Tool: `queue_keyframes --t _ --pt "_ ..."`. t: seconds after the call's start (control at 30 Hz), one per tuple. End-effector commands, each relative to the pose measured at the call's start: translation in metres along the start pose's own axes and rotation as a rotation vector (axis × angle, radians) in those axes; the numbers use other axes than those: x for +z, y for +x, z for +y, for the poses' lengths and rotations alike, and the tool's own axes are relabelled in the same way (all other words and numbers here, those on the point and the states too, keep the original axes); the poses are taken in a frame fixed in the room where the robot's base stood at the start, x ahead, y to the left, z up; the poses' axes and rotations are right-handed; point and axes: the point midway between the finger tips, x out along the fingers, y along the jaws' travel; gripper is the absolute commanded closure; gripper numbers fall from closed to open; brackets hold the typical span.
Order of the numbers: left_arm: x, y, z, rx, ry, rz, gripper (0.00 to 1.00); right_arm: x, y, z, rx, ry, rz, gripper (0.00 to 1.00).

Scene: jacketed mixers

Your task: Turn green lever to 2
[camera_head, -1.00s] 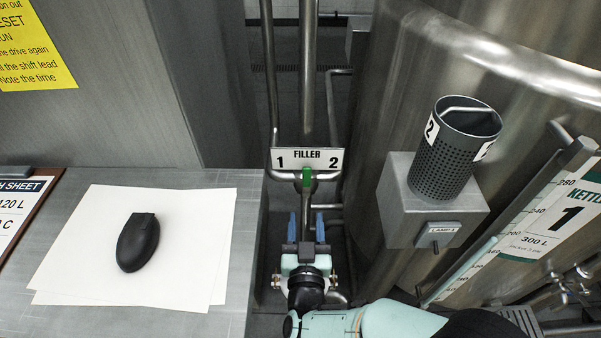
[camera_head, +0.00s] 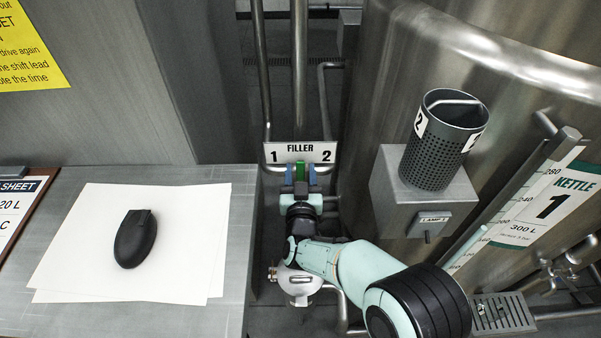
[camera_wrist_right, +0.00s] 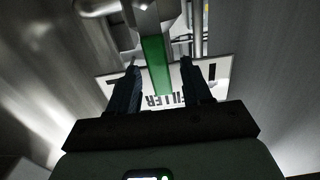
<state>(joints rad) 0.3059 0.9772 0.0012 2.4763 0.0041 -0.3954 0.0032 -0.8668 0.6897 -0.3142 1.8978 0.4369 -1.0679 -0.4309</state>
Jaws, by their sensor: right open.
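The green lever (camera_head: 300,171) stands at the filler valve, just below the white FILLER plate (camera_head: 299,152) marked 1 on the left and 2 on the right. The lever lies near the middle, between the two numbers. My right gripper (camera_head: 300,174) is open, with its blue fingers on either side of the lever. In the right wrist view, the green lever (camera_wrist_right: 156,65) shows between the two dark fingers (camera_wrist_right: 159,80), with gaps on both sides. The valve body is mostly hidden by my gripper in the head view. My left gripper is not in view.
A steel kettle (camera_head: 400,60) with a perforated cup (camera_head: 440,150) on a bracket box stands to the right. A grey bench (camera_head: 120,315) with white sheets and a black mouse-shaped object (camera_head: 135,238) lies left. Vertical pipes (camera_head: 300,80) rise behind the plate.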

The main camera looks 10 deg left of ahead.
Motion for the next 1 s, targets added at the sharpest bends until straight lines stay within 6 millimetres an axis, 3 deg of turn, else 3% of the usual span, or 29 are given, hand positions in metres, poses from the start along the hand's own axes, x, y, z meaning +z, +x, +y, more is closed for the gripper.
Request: queue_keyframes --t 0.1,0.23,0.27,0.67,1.0 --pt "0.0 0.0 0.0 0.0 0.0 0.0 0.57 0.0 0.0 0.0 0.0 0.0 0.0 0.54" --pt "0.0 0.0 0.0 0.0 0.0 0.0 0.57 0.0 0.0 0.0 0.0 0.0 0.0 0.97" --pt "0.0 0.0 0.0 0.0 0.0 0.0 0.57 0.0 0.0 0.0 0.0 0.0 0.0 1.0" --pt "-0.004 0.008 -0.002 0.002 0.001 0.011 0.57 0.002 0.0 0.005 0.002 0.05 0.0 1.0" --pt "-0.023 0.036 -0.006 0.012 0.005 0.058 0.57 0.007 0.0 0.018 0.002 0.28 0.001 1.0"
